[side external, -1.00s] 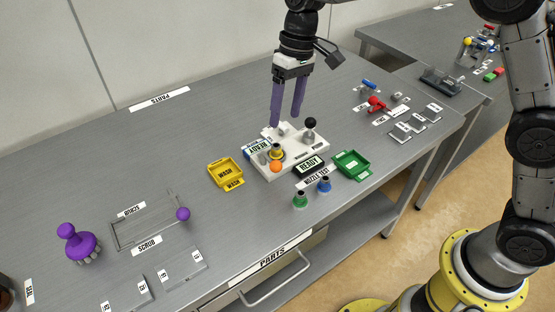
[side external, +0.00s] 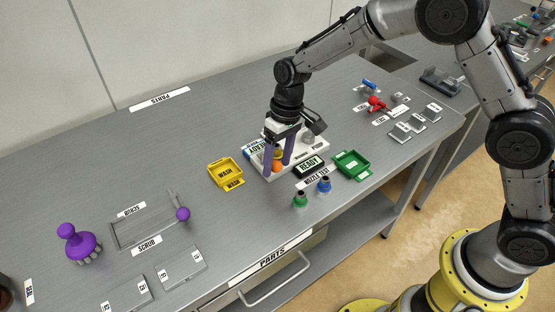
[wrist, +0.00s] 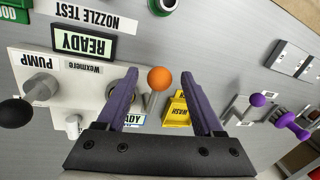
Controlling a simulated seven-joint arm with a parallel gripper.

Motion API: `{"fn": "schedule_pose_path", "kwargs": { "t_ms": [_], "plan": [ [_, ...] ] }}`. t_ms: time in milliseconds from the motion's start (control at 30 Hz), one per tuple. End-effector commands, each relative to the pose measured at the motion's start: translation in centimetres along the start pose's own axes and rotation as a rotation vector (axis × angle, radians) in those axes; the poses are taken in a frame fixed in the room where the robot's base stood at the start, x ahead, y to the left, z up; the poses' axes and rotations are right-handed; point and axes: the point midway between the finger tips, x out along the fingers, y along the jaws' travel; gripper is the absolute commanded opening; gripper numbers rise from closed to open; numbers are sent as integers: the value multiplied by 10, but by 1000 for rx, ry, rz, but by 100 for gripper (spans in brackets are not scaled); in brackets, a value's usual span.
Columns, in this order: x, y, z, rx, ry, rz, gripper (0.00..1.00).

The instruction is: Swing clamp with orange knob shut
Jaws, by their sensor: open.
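The clamp's orange knob (wrist: 160,79) sits on a short grey lever at the edge of the white fixture plate. In the wrist view it lies between the tips of my two purple fingers. My gripper (wrist: 160,88) is open, with a gap on each side of the knob. In the side view the orange knob (side external: 277,166) shows beside the fingers of my gripper (side external: 277,170), low over the white fixture (side external: 315,148). The yellow-ringed nozzle seat is partly hidden behind a finger. I cannot tell whether a finger touches the knob.
A black-knobbed pump lever (wrist: 15,111) stands on the same plate. The READY display (side external: 309,166), yellow WASH tray (side external: 226,172) and green tray (side external: 352,164) are close by. Green (side external: 300,200) and blue (side external: 324,185) nozzles stand in front. The table left of the WASH tray has free room.

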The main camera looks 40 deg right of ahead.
Motion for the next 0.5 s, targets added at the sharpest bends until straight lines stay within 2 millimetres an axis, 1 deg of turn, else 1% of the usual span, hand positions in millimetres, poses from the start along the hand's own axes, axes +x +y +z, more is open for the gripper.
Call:
{"fn": "schedule_pose_path", "kwargs": {
  "t_ms": [233, 267, 300, 367, 500],
  "plan": [
    [1, 0, 0, 0, 0, 0, 68],
    [1, 0, 0, 0, 0, 0, 67],
    [1, 0, 0, 0, 0, 0, 60],
    [1, 0, 0, 0, 0, 0, 49],
    [1, 0, 0, 0, 1, 0, 24]
  ]
}}
